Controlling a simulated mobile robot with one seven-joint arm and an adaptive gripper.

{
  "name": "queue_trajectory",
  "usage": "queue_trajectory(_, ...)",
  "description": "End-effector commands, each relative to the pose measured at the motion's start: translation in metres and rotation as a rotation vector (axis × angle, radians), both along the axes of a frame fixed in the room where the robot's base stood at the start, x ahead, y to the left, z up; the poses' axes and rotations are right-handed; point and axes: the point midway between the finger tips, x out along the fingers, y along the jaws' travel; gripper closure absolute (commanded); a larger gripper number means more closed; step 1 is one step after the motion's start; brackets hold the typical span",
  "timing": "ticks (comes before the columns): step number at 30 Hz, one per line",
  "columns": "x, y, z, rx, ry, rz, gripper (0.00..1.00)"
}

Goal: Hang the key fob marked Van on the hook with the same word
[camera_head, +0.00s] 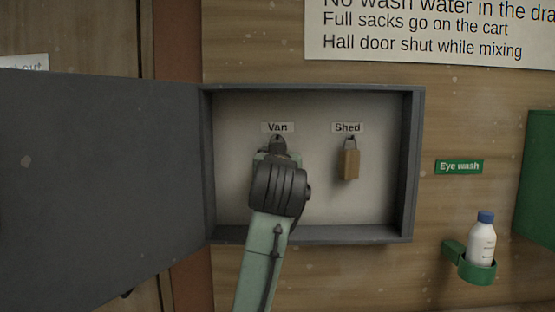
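An open grey key cabinet (411,165) is on the wall. Inside, a label reading Van (277,127) is at the left and a label reading Shed (347,127) at the right. My gripper (277,148) reaches into the cabinet just below the Van label. My own wrist hides most of it, and its fingers cannot be made out. The Van hook and any Van fob are hidden or cannot be told apart from the dark shape there. A brown fob (348,165) hangs under the Shed label, apart from my gripper.
The cabinet door (100,185) stands swung open to the left. Right of the cabinet are an Eye wash sign (459,167), a bottle (482,240) in a green holder (478,272) and a green object (537,185). A notice (430,35) hangs above. The cabinet's lower right is empty.

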Motion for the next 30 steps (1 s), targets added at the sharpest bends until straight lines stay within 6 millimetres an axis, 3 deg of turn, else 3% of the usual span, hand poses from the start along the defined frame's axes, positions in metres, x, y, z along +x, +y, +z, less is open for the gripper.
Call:
queue_trajectory(7, -0.0001, 0.0, 0.0001, 0.0, 0.0, 0.0, 0.91)
queue_trajectory(8, -0.0001, 0.0, 0.0001, 0.0, 0.0, 0.0, 0.61)
queue_trajectory(17, -0.0001, -0.0001, 0.0001, 0.0, 0.0, 0.0, 0.41)
queue_trajectory(26, -0.0004, -0.0001, -0.0001, 0.0, 0.001, 0.0, 0.4)
queue_trajectory(30, -0.0093, -0.0004, 0.0005, 0.0, -0.001, -0.001, 0.4)
